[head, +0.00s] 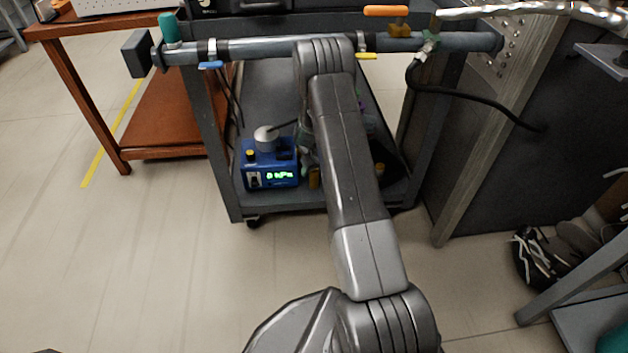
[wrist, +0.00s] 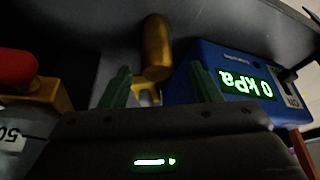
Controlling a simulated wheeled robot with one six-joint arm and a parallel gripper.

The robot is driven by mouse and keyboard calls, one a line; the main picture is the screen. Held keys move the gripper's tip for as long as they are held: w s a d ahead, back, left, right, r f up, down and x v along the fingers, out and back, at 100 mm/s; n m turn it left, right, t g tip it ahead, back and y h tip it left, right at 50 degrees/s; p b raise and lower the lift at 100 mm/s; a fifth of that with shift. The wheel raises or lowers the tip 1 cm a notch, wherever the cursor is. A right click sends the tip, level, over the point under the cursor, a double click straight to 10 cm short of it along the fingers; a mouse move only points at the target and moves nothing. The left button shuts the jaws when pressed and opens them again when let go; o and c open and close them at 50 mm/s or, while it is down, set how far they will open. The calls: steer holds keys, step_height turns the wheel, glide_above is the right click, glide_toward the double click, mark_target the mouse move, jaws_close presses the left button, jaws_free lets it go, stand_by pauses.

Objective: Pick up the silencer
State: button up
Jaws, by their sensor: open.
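The silencer appears to be the brass-coloured cylinder in the wrist view (wrist: 156,48), seen ahead of my gripper (wrist: 162,84). My gripper's two green fingers are apart, one on each side of the silencer's line, with nothing held. I cannot tell how far the silencer is from the fingertips. In the head view, a small brass-coloured piece (head: 314,178) on the cart's lower shelf, just right of the blue box, seems to be the same silencer. My arm hides most of my gripper there.
The blue box (head: 270,167) with a green "0 kPa" display stands close beside the silencer; it also shows in the wrist view (wrist: 232,75). A red-capped part (wrist: 18,70) is at the left of the wrist view. The cart's grey pipe (head: 255,48) runs above the shelf.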

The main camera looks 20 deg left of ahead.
steer(key=b+x, duration=0.1)
steer(key=x, duration=0.3)
steer(key=shift+w+f+b, duration=0.2)
steer(key=shift+f+b, duration=0.05)
steer(key=shift+b, duration=0.15)
steer(key=shift+r, duration=0.1)
steer(key=c, duration=1.1)
steer(key=shift+r, duration=0.15)
